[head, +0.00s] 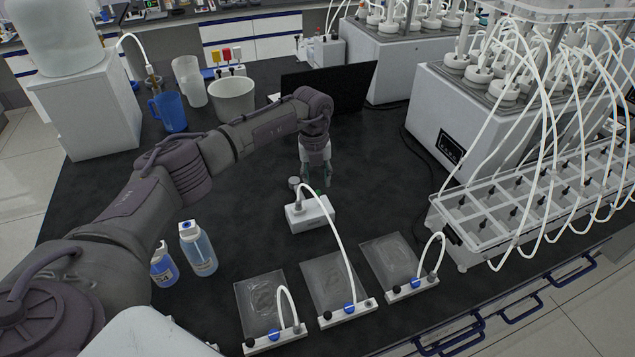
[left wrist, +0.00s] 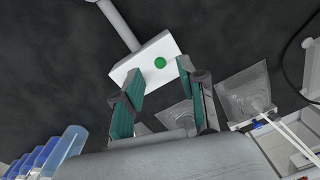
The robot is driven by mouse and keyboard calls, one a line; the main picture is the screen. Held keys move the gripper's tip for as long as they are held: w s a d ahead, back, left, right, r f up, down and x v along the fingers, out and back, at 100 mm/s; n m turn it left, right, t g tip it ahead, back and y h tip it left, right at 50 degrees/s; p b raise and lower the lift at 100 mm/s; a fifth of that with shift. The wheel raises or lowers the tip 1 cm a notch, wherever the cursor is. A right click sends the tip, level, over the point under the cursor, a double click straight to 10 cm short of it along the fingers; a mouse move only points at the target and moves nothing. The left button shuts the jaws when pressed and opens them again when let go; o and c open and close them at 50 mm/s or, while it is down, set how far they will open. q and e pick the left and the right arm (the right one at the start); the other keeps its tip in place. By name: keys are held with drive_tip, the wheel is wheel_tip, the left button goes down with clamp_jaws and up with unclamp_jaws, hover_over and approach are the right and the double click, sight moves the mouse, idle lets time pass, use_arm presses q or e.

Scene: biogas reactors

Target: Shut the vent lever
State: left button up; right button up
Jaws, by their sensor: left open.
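I cannot make out for sure which part is the vent lever. A small white box (head: 310,215) with a white tube stands on the black bench. My left gripper (head: 315,182) is open and empty, pointing down just behind the box in the head view. In the left wrist view its teal fingers (left wrist: 158,76) are spread near the edge of the box; contact cannot be told. My right gripper is out of view.
Three clear gas bags (head: 262,303) with blue-knobbed white bars lie at the bench front. Two bottles (head: 198,248) stand left, near my arm. The tubed rack (head: 500,205) stands right. A blue jug (head: 168,113) and white tub (head: 232,97) stand behind. Bare bench lies right of the box.

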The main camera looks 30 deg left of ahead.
sight(318, 191)
use_arm(q)
drive_tip(key=shift+d+f, duration=0.1)
drive_tip(key=shift+f, duration=1.45)
clamp_jaws()
